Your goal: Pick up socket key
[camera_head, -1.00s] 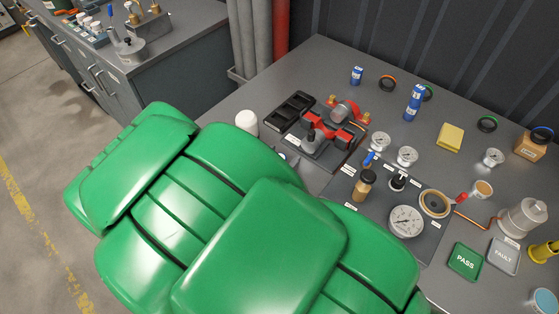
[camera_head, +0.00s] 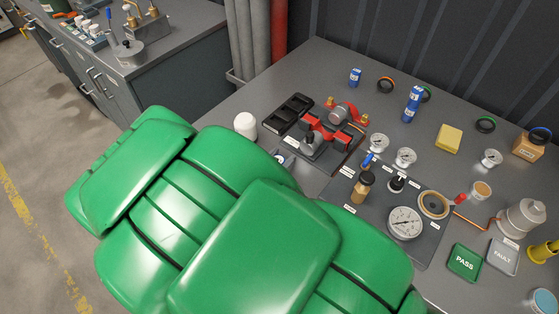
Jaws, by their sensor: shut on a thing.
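My green arm covers the lower left and middle of the head view and hides part of the bench behind it. I cannot see my gripper or its fingertips, so what it holds is hidden. I cannot make out a socket key on the visible part of the bench. A red and grey pump assembly (camera_head: 338,118) with brass fittings stands on a dark plate just beyond my arm. A black tray with recesses (camera_head: 288,112) lies to its left.
PASS (camera_head: 464,262) and FAULT (camera_head: 502,256) pads lie farther right. A white-topped container (camera_head: 246,125) is close to my arm.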

